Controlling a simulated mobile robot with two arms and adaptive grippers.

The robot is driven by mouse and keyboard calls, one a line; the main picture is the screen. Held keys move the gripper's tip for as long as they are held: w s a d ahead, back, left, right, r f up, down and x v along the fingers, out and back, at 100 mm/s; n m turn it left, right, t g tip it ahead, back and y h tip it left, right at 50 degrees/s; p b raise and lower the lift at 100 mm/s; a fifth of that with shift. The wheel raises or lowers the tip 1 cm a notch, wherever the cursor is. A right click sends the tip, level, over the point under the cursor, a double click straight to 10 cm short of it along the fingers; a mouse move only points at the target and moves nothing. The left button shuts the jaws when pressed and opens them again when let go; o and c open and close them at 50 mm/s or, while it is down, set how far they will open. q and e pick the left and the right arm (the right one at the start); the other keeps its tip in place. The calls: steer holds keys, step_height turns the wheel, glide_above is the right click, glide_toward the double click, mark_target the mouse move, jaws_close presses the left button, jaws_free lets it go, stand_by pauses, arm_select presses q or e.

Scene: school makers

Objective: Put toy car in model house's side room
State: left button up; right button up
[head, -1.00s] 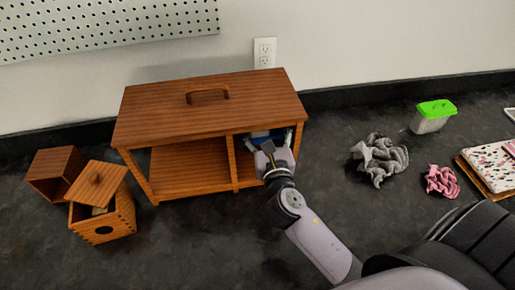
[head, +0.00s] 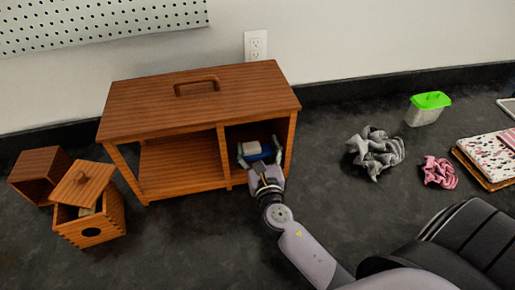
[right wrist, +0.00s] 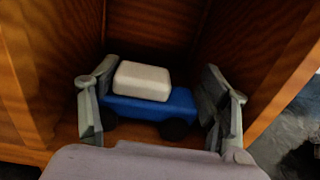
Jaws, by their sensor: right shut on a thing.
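The wooden model house (head: 200,100) stands on the floor with its front open. It has a wide room on the left and a narrower side room (head: 239,133) on the right. The toy car (head: 261,153) is blue with a white cab, and it is inside the side room. My right gripper (head: 259,150) reaches in from the front and is shut on the car. In the right wrist view the fingers (right wrist: 157,98) flank the car (right wrist: 150,105) at both ends. Its dark wheels are low, near the room's floor; I cannot tell whether they touch. My left gripper is not in view.
A wooden box with a loose lid (head: 90,222) and an open wooden box (head: 38,174) lie left of the house. Grey cloth (head: 375,152), pink cloth (head: 438,172) and a green-lidded container (head: 428,108) lie to the right.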

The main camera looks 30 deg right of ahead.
steer(key=shift+f, duration=0.1)
steer(key=o, duration=0.9)
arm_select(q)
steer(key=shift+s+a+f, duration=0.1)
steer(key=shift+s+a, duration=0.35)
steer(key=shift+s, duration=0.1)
arm_select(e)
steer(key=shift+r, duration=0.25)
arm_select(q)
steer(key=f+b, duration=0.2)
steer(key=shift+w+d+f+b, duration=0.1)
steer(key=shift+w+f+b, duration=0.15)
steer(key=shift+b, duration=0.1)
arm_select(e)
steer(key=v, duration=1.2)
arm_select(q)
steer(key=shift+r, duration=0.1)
arm_select(e)
steer(key=shift+r, duration=0.1)
